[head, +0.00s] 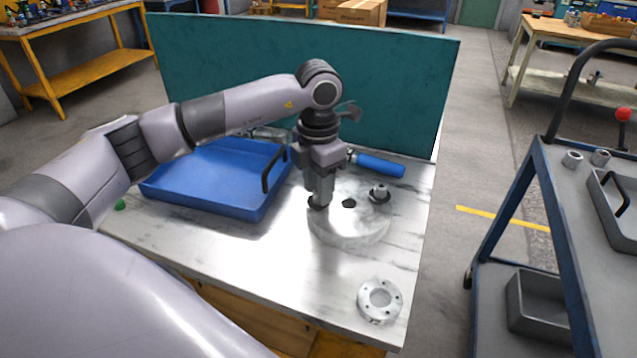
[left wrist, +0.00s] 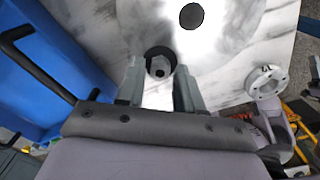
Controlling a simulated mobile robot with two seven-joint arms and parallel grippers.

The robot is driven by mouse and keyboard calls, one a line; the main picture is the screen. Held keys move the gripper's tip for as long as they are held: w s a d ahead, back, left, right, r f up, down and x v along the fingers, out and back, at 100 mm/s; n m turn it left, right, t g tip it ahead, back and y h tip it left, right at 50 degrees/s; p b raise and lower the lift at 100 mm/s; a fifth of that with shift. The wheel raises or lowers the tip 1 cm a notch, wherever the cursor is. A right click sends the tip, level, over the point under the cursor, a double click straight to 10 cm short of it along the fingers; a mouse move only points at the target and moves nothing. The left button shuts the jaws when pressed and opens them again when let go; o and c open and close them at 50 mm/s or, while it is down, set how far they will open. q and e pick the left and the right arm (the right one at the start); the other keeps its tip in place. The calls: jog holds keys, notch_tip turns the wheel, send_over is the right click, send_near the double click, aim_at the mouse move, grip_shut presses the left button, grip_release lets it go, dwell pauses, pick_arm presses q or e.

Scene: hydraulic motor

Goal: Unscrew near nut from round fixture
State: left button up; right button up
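The round fixture (head: 348,232) is a pale metal disc on the marble-topped table. It has a dark hole near its middle. One nut (head: 380,191) stands on a dark collar at its right side. My left gripper (head: 318,203) points down over the fixture's left side. In the left wrist view, a second nut (left wrist: 160,68) sits in a dark round collar on the fixture (left wrist: 225,60). My left gripper's fingers (left wrist: 159,75) are apart on either side of this nut, with small gaps showing. In the head view the gripper mostly hides this nut. My right gripper is not in view.
A blue tray (head: 205,205) with black handles stands left of the fixture. A blue-handled tool (head: 380,165) lies behind it. A metal flange ring (head: 380,299) lies at the table's front right. A teal panel (head: 400,90) closes the back. A cart (head: 555,190) stands at right.

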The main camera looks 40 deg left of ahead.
pick_arm(q)
jog(key=m+b, duration=0.1)
jog(key=m, duration=0.9)
jog(key=shift+b, duration=0.3)
grip_shut()
jog(key=n+p, duration=0.1)
jog(key=n, duration=0.3)
jog(key=shift+n, duration=0.8)
jog(key=n+p, duration=0.1)
jog(key=n, duration=0.1)
jog(key=shift+r+n, duration=0.1)
jog(key=shift+n, duration=1.1)
